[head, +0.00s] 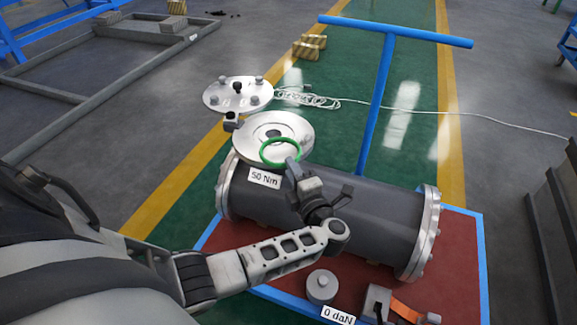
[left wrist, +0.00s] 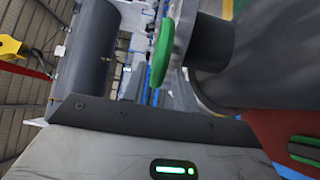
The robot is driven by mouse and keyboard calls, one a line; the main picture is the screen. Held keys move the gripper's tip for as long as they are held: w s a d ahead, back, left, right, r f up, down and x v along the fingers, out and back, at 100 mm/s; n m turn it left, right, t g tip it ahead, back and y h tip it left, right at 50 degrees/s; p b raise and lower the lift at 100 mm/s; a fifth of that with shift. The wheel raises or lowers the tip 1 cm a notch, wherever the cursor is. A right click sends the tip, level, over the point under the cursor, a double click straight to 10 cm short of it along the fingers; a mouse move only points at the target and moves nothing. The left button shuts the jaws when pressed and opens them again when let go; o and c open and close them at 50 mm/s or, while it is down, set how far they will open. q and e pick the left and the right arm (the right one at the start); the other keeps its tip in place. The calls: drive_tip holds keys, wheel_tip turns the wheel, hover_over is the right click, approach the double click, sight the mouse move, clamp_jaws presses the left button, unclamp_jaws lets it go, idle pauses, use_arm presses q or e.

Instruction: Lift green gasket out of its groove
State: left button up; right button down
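The green gasket (head: 280,152) is a thin ring in the head view, over the near edge of a pale round flange (head: 292,125) and off-centre from its dark bore. My left gripper (head: 292,167) reaches up from below, its tip at the ring's lower right edge. Whether it grips the ring or only meets it I cannot tell. In the left wrist view the gasket (left wrist: 159,54) shows nearly edge-on beside a metal rim (left wrist: 182,38). The groove is not visible, and I cannot tell if the ring is clear of it. My right gripper is not in view.
The dark grey shell (head: 375,218) lies on a red, blue-edged platform (head: 462,262). A studded round cover (head: 225,98) is behind the flange. A blue T-handle (head: 378,100) rises behind the shell. A grey cylinder (head: 321,287) stands in front. Labels read "50 Nm" and "0 daN".

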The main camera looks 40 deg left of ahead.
use_arm(q)
drive_tip(key=shift+x, duration=0.85)
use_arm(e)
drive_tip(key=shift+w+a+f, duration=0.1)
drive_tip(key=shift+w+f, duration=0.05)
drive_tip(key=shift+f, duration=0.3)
